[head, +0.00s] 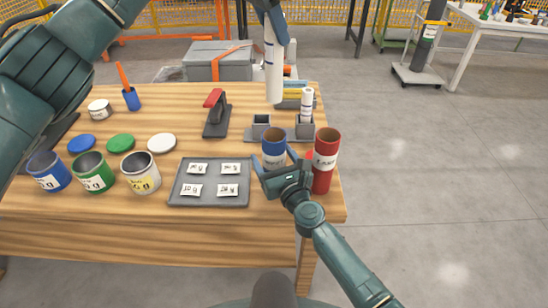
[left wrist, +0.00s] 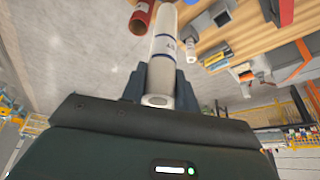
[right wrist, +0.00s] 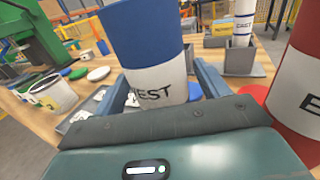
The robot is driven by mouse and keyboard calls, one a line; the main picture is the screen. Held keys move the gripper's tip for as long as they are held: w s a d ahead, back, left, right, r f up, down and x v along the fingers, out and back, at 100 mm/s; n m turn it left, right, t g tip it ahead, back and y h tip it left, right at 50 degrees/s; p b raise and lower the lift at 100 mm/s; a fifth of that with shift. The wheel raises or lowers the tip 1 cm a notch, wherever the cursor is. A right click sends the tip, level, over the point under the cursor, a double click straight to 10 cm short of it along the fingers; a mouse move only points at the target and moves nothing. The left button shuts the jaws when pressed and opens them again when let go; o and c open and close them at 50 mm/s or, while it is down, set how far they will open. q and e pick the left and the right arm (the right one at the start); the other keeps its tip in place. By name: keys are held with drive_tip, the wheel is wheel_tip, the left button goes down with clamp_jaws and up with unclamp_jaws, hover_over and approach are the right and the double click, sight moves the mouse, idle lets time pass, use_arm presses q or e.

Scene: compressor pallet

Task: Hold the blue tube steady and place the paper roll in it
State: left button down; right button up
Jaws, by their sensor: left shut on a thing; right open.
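The white paper roll (head: 274,72) hangs upright below my left gripper (head: 272,22), which is shut on its upper end. The roll also shows between the fingers in the left wrist view (left wrist: 166,55).
A red tube (head: 326,160) stands close to the right of the blue tube. Behind are a grey holder (head: 305,128) with another white roll (head: 307,104) and an empty grey holder (head: 261,124). A grey tray (head: 209,199) with labels and several paint cans lie left.

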sight(274, 91)
drive_tip(key=shift+c, duration=0.3)
drive_tip(key=c, duration=1)
use_arm(q)
drive_tip(key=shift+f, duration=6.5)
drive_tip(key=c, duration=1)
unclamp_jaws()
drive_tip(key=v, duration=1.2)
